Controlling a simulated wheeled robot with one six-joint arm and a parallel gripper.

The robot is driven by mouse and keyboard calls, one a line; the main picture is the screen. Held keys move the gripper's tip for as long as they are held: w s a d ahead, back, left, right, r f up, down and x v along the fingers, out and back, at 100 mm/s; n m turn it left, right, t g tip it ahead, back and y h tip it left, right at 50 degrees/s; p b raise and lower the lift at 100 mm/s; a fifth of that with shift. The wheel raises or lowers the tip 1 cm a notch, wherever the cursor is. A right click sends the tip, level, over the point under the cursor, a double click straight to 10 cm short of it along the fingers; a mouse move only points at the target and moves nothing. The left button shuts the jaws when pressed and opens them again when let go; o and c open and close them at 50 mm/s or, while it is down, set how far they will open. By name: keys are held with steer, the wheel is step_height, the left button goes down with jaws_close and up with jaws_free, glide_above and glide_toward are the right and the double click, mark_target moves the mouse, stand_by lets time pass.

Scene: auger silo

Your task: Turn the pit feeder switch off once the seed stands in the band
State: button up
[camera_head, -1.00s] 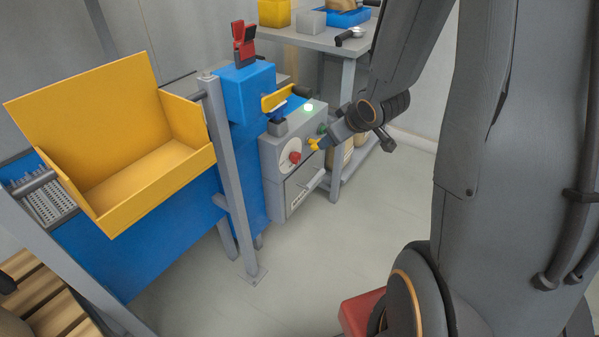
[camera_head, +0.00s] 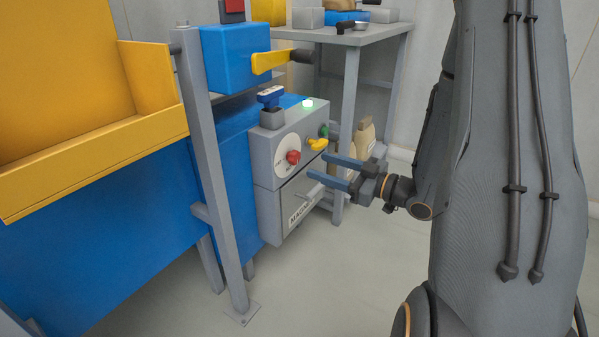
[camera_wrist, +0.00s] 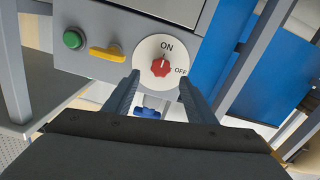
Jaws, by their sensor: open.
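The pit feeder switch is a red knob (camera_head: 293,157) on a round white dial on the grey control box (camera_head: 262,150). In the wrist view the red knob (camera_wrist: 161,67) sits on the dial marked ON and OFF; its pointer seems to face ON. My gripper (camera_head: 318,167) is open and empty, to the right of the knob in the head view and apart from it. In the wrist view its two fingers reach up on either side of the dial's lower part. No seed or level band can be made out.
A yellow handle (camera_head: 318,144) and a green button (camera_wrist: 73,40) are close beside the dial. A lit green lamp (camera_head: 307,103) and a blue-topped handle (camera_head: 270,97) are on the box top. A grey post (camera_head: 208,165) stands at the left. Floor is clear below my arm.

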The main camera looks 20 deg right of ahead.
mark_target(297, 158)
steer(key=shift+b+x, duration=1.6)
steer(key=shift+x, duration=2.2)
steer(key=shift+a, duration=0.1)
steer(key=c, duration=1)
steer(key=shift+c, duration=0.2)
